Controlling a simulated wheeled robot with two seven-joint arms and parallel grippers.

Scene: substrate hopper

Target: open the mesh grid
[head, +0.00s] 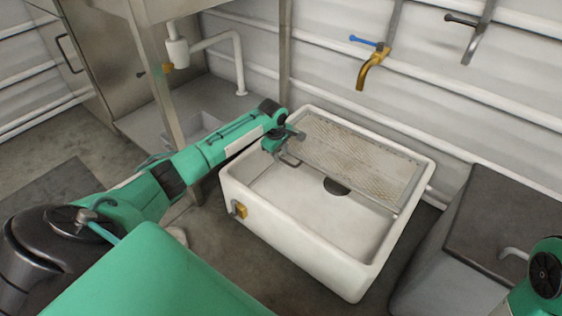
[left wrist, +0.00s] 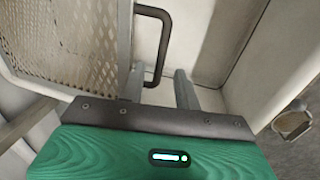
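The mesh grid (head: 350,160), a tan perforated panel in a metal frame, lies across the back part of the white hopper basin (head: 262,230). It also shows at upper left in the left wrist view (left wrist: 75,35). A dark, bent handle (left wrist: 167,40) sticks out from the grid's edge. My left gripper (head: 294,140) is at the grid's left end by this handle. In the left wrist view its fingers (left wrist: 160,90) are apart, and the handle's near end appears between them. Contact cannot be told. My right gripper is out of view.
The basin's front half is open, with a dark round hole (head: 336,187) partly under the grid. A brass tap (head: 372,70) hangs behind on the white wall. A grey cabinet (head: 500,220) stands at right, and a metal post (head: 160,80) rises at left.

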